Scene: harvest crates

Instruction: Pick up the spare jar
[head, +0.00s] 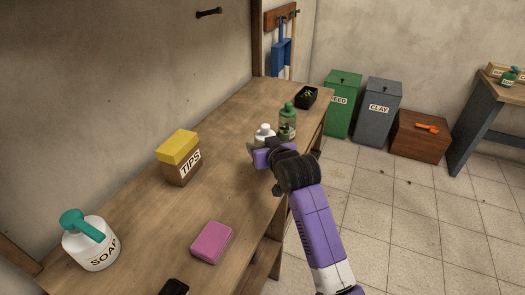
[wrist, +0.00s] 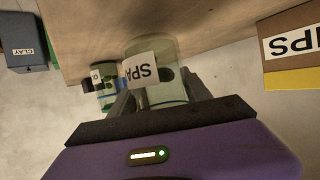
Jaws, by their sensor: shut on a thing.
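A green bottle (head: 288,117) stands close behind the jar on the wooden bench (head: 232,128). The TIPS box (head: 180,160), SOAP bottle (head: 92,245) and pink sponge (head: 212,242) stand nearer, with bare bench between.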

